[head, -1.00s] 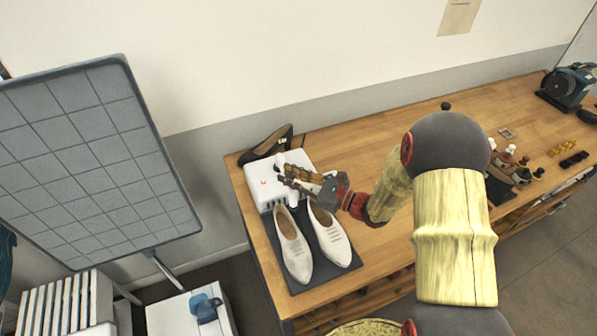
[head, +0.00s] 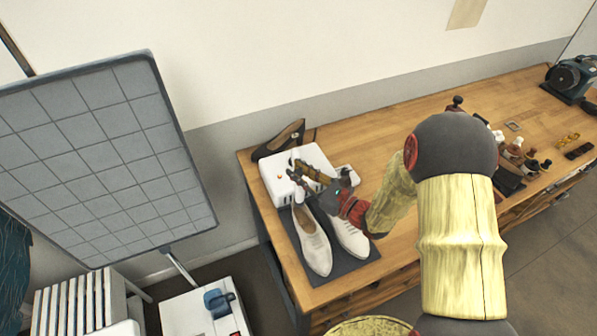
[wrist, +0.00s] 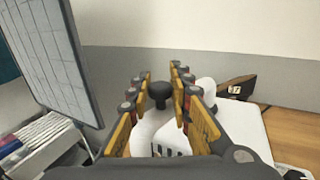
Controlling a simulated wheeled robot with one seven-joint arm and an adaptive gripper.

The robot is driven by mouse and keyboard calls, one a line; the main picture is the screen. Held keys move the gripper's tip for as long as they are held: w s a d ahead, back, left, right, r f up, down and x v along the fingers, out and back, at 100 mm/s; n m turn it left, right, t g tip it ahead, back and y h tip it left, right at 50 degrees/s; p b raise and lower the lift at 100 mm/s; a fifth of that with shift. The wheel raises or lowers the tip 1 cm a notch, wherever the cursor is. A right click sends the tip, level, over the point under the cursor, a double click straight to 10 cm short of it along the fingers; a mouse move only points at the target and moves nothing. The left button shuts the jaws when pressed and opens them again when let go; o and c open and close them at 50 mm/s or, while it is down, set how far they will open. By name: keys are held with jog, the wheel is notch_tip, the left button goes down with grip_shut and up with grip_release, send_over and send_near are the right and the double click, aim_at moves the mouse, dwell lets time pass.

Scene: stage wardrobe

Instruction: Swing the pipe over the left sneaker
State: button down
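A pair of white sneakers lies on a dark mat (head: 342,270) in the head view. The left sneaker (head: 313,242) shows mostly clear; the right sneaker (head: 350,236) is partly behind my wrist. A white machine (head: 277,186) with an orange button stands behind their heels. My gripper (head: 297,172) is above this machine. In the wrist view my gripper (wrist: 161,84) has its yellow-padded fingers apart, one each side of a dark round knob (wrist: 159,97). I cannot tell whether they touch it. A white rounded piece (wrist: 206,88), perhaps a pipe, shows behind the right finger.
A dark shoe (head: 281,140) stands behind the machine. A gridded board (head: 100,160) stands to the left of the wooden bench (head: 385,131). Bottles and small items (head: 515,150) and a grinder (head: 572,80) are farther right. Bare bench lies between.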

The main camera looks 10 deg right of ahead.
jog(key=c, duration=1.7)
grip_release()
jog(key=shift+a, duration=0.15)
jog(key=shift+o, duration=0.2)
jog(key=v, duration=1.2)
